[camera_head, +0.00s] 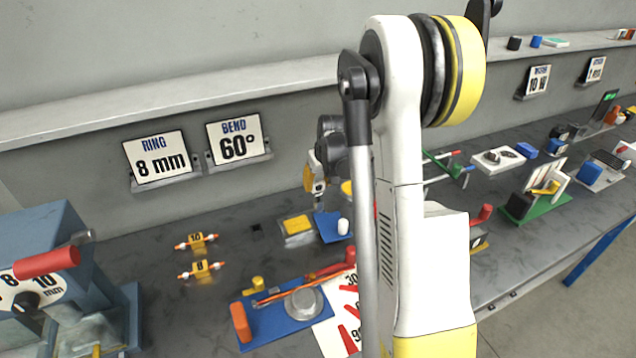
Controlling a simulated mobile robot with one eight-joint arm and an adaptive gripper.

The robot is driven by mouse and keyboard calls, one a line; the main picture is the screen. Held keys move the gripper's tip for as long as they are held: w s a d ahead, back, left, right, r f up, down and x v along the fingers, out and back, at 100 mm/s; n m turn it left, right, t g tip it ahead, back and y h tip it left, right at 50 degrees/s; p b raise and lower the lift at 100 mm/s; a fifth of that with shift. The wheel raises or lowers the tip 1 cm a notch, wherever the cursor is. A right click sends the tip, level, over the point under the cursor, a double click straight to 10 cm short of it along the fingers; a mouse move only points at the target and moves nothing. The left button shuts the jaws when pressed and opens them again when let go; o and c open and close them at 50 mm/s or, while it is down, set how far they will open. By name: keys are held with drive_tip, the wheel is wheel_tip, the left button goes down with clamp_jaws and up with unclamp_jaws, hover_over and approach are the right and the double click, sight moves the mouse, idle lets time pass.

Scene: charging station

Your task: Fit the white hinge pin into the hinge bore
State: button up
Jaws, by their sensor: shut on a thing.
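My arm stands large in the middle of the head view and hides part of the bench. Its far wrist part (316,172) shows just left of the white upright link, above the bench. My gripper's fingers cannot be made out, and what they hold is hidden. A short white cylinder (343,226) stands upright at a blue plate (330,236), below and right of the wrist part. I cannot tell whether it is the hinge pin. A yellow block (298,225) sits left of that plate. I cannot make out the hinge bore.
A blue bending board (275,325) with an orange block (241,323) and grey disc lies in front. Two yellow-tagged pieces (196,240) (201,269) lie left of centre. A blue-grey machine with a red handle (47,262) stands left. Several fixtures, including a green stand (522,212), fill the right.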

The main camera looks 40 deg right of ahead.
drive_tip(key=shift+f+b, duration=0.9)
drive_tip(key=shift+f, duration=0.4)
drive_tip(key=o, duration=1.2)
drive_tip(key=shift+r, duration=0.1)
drive_tip(key=v, duration=1.2)
